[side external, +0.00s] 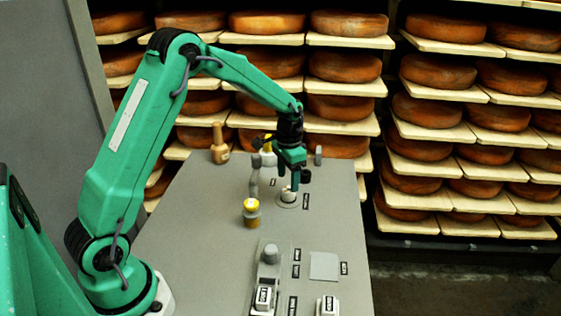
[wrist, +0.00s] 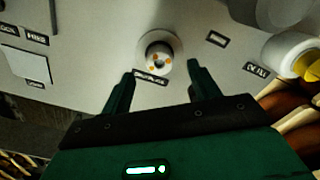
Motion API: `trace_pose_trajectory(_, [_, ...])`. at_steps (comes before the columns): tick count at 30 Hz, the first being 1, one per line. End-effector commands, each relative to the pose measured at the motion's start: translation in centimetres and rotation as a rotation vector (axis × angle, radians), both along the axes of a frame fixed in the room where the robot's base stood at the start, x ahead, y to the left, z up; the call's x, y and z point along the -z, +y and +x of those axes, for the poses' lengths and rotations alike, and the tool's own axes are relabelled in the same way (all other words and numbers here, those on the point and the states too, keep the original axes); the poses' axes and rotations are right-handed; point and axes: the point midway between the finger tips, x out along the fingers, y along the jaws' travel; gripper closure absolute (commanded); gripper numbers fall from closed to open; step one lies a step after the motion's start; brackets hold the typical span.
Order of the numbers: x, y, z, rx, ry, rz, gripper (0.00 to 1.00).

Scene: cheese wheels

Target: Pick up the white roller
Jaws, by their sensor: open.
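A short white roller (side external: 288,195) stands on a round grey base on the table. In the wrist view the white roller (wrist: 159,58) shows from above, with orange dots on its top. My gripper (side external: 294,180) is just above it, pointing down. In the wrist view the open fingers of my gripper (wrist: 162,70) stand either side of the roller's line, with nothing between them. I cannot tell the exact height gap.
A white bottle with a yellow top (wrist: 298,58) is close by on the right in the wrist view. A wooden bottle (side external: 219,145) stands at the back left. Labelled blocks (side external: 328,305) are at the front. Cheese shelves (side external: 440,145) are behind.

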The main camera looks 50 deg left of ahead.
Motion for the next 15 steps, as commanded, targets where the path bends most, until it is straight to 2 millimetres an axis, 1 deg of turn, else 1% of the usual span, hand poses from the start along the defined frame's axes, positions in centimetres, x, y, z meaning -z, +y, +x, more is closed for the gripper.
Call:
trace_pose_trajectory(5, [0.2,0.0,0.0,0.000,0.000,0.000,0.39])
trace_pose_trajectory(8, [0.8,-0.1,0.1,0.000,0.000,0.000,0.39])
trace_pose_trajectory(15, [3.4,-0.2,0.2,0.000,0.002,-0.001,0.39])
